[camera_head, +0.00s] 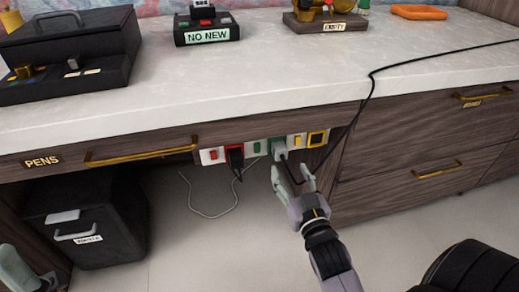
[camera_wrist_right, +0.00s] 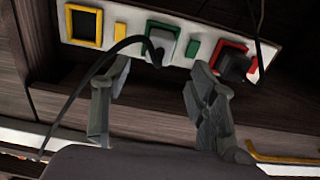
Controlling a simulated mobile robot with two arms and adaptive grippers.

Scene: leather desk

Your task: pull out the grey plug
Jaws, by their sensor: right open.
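The grey plug (camera_head: 279,149) sits in the green-framed socket of a white power strip (camera_head: 248,149) under the desk edge. It also shows in the right wrist view (camera_wrist_right: 160,43), with a dark cable running off from it. My right gripper (camera_head: 294,174) is open just below and in front of the strip. In the right wrist view its two fingers (camera_wrist_right: 158,75) are spread to either side below the grey plug, with nothing between them. A grey part of my left gripper (camera_head: 14,270) shows at the lower left edge; its jaws cannot be made out.
A black plug (camera_head: 235,156) sits in the red socket beside it. The yellow socket (camera_head: 317,139) is empty. The dark cable (camera_head: 369,88) runs up over the desk. A black bin (camera_head: 85,220) stands at left; drawers (camera_head: 425,150) are at right.

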